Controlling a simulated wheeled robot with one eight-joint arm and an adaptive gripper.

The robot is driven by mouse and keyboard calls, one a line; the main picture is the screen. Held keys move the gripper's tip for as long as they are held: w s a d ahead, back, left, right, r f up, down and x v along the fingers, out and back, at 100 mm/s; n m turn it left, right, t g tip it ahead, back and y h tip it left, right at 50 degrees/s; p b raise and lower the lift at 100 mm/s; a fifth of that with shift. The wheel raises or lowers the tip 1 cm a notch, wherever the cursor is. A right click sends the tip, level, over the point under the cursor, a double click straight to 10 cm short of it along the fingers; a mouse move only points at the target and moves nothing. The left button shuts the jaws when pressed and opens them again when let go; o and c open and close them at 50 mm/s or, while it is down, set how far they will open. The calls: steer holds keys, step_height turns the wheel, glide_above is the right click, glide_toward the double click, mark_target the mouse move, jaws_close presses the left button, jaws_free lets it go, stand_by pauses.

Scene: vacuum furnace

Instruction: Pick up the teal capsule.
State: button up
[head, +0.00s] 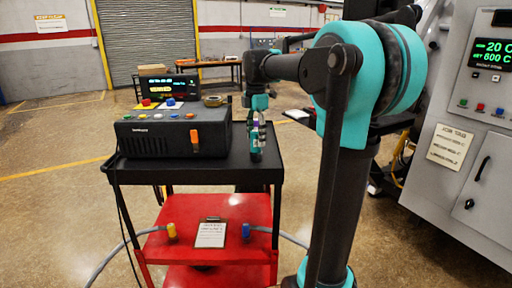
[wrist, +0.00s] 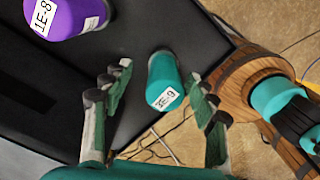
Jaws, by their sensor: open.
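The teal capsule (wrist: 162,75) shows in the wrist view with a white label, reading roughly "1E-9", on its near end. It is near the edge of the dark cart top (wrist: 130,25). My gripper (wrist: 160,84) is open, with one finger on each side of the teal capsule. Gaps show between both fingers and the capsule, and nothing is held. In the head view my gripper (head: 257,118) points down over the right side of the cart top; the capsules there are too small and covered to tell apart clearly.
A purple capsule (wrist: 75,14) labelled "1E-8" is at the wrist view's upper left. A dark instrument box (head: 172,138) fills the cart's left side. A round wooden object (wrist: 240,80) lies beyond the right finger. The furnace cabinet (head: 455,175) stands right.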

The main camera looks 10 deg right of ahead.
mark_target(256, 149)
steer(key=shift+s+a+f, duration=0.1)
steer(key=shift+s+f, duration=0.1)
steer(key=shift+f, duration=1.1)
steer(key=shift+s+f, duration=0.15)
steer(key=shift+f, duration=1.1)
jaws_close()
step_height(256, 149, up, 20)
